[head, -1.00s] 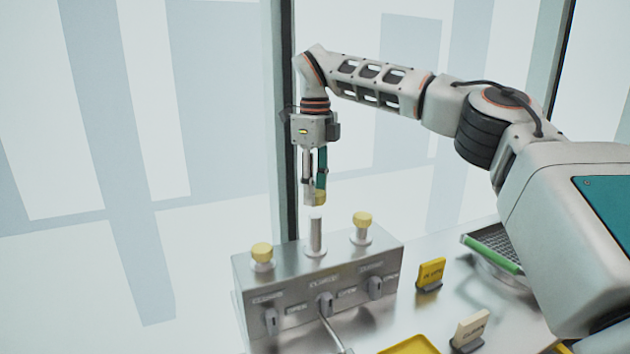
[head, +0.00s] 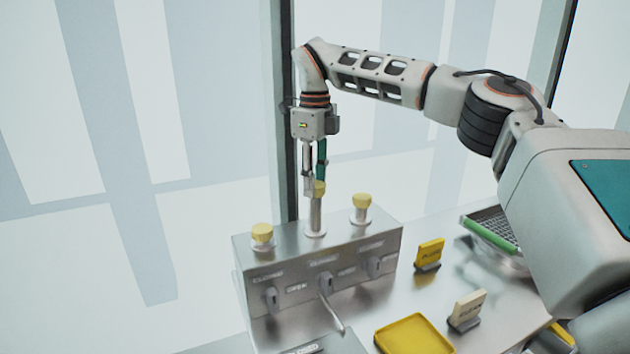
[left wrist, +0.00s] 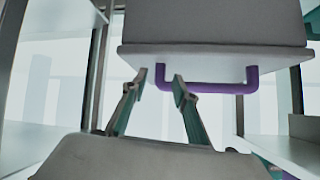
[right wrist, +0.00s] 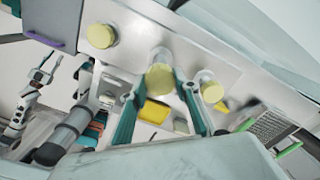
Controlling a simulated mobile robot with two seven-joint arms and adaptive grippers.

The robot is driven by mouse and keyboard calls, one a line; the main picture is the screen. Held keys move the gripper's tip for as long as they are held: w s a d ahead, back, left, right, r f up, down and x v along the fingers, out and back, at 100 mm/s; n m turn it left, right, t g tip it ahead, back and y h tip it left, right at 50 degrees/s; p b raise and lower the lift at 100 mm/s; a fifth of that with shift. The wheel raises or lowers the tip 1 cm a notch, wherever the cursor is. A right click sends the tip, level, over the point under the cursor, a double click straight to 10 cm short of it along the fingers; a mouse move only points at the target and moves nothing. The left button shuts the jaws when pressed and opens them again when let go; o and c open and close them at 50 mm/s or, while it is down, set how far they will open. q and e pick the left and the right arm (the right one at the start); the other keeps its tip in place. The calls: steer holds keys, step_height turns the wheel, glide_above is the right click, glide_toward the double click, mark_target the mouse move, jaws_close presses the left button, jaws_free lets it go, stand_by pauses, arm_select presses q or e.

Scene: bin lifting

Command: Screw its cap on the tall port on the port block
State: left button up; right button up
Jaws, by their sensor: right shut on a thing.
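The metal port block (head: 370,240) has a tall port (head: 315,217) in the middle of its top. My right gripper (head: 315,190) points down over this port and is shut on a yellow cap (head: 319,188). The cap appears to meet the top of the port; its seating and threads are hidden. In the right wrist view the cap (right wrist: 160,82) sits between the fingertips, in line with the port (right wrist: 160,54). My left gripper (left wrist: 160,82) is open and empty, below a grey box-like thing with a purple handle (left wrist: 205,88).
Shorter ports left and right of the tall one carry yellow caps (head: 262,231) (head: 361,201). Levers (head: 325,281) line the block's front.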

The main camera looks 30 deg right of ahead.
steer(key=shift+f, duration=1)
stand_by(3.2)
steer(key=o, duration=0.9)
steer(key=shift+c, duration=0.4)
